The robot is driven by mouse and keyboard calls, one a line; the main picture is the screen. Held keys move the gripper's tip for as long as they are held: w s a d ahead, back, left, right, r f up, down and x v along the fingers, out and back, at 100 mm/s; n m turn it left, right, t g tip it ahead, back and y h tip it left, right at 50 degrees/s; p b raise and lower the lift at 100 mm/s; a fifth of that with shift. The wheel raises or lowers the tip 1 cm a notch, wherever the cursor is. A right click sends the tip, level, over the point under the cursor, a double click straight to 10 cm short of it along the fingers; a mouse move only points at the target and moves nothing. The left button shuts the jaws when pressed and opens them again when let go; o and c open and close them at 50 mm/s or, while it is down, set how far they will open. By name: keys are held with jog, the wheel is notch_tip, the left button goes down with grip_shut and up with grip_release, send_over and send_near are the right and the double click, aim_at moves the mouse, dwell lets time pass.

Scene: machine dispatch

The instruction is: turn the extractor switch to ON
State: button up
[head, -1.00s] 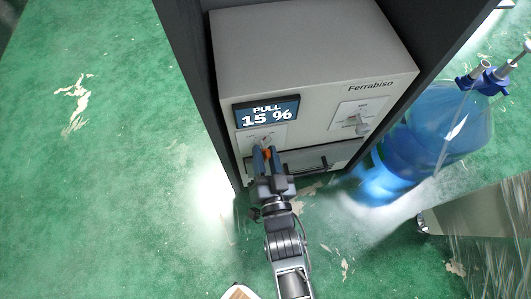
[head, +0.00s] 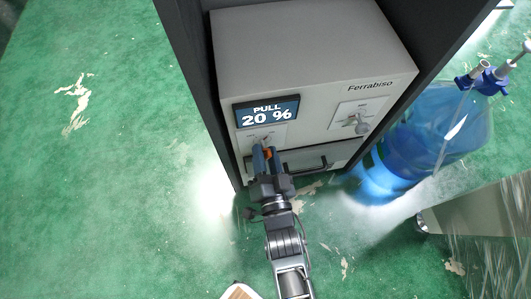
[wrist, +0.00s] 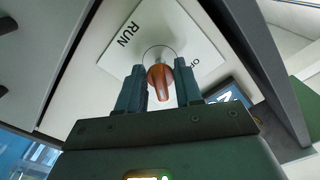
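An orange-brown switch knob (wrist: 161,78) sits on a white label plate (wrist: 185,28) on the front of the pale machine box. The plate reads RUN on one side and a partly covered word starting OF on the other. My gripper (wrist: 160,88) has its two fingers either side of the knob, with small gaps beside its lever. In the head view my gripper (head: 263,155) is at the lower left of the box front, below the display (head: 267,112), which reads PULL 20 %. The knob is mostly hidden there. I cannot read the word extractor.
A dark handle (head: 318,166) lies just right of my gripper. A large blue bottle (head: 432,130) stands right of the cabinet. Green floor is free on the left.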

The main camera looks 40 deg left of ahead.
jog(key=p+v, duration=0.2)
jog(key=v, duration=0.5)
jog(key=shift+s+d, duration=0.2)
jog(key=shift+d, duration=0.1)
dwell(0.5)
jog(key=s+d+r+m+t+h, duration=0.1)
jog(key=s+d+r+h, duration=0.2)
jog(key=d, duration=0.6)
jog(key=s+d+r+t+h, duration=0.1)
jog(key=s+d+r+h, duration=0.25)
jog(key=d, duration=0.55)
jog(key=s+d+r+m+t+h, duration=0.1)
jog(key=s+d+r+h, duration=0.15)
jog(key=d, duration=0.65)
jog(key=s+d+r+h, duration=0.2)
jog(key=s+d+r, duration=0.15)
jog(key=r, duration=0.35)
jog(key=s+d+r+h, duration=0.3)
jog(key=s+r, duration=0.2)
jog(key=r, duration=0.3)
jog(key=shift+m, duration=0.4)
notch_tip(320, 180, up, 26)
jog(key=p, duration=2.6)
jog(key=shift+w+f, duration=0.1)
